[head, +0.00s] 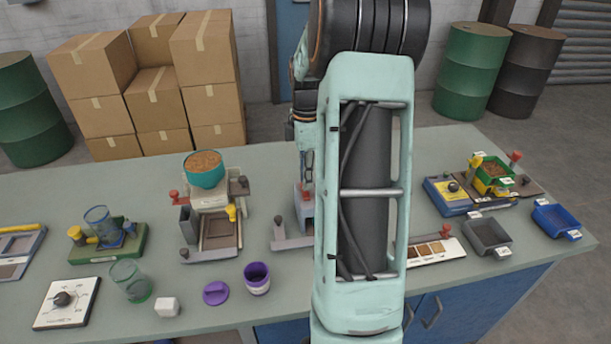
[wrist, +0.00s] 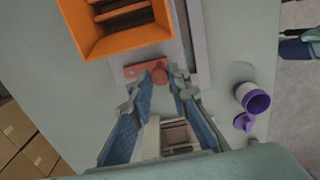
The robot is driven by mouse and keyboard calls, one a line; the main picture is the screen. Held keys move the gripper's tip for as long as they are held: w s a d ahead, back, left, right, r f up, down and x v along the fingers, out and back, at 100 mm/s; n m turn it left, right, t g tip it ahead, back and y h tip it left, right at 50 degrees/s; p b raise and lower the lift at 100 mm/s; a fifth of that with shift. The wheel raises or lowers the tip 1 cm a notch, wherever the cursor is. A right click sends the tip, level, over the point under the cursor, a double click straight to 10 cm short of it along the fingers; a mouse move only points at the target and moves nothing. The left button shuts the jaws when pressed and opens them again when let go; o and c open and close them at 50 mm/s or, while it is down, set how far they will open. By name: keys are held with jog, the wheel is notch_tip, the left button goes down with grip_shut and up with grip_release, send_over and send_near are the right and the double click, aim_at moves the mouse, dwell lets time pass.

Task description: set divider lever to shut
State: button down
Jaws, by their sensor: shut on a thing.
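A red round knob (wrist: 159,75) sits at the end of a reddish lever plate (wrist: 133,70) beside an orange hopper (wrist: 116,24) in the wrist view. My gripper (wrist: 166,80) has its two fingertips on either side of the knob and is shut on it. In the head view my gripper (head: 306,172) is low over a grey machine (head: 293,242) at mid-table. My arm hides much of this machine and its hopper there. No lettering by the knob is readable, so I cannot read the lever's marked position.
Left of the machine is another station with a teal bowl of grain (head: 205,170) and red and yellow knobs. A purple cup (head: 257,278) and purple lid (head: 215,292) stand in front. At the right are a green hopper (head: 492,175) and a grey tray (head: 487,236).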

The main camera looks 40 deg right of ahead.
jog(key=c, duration=1.8)
grip_release()
jog(key=shift+r, duration=0.1)
notch_tip(320, 180, up, 12)
jog(key=shift+f, duration=0.1)
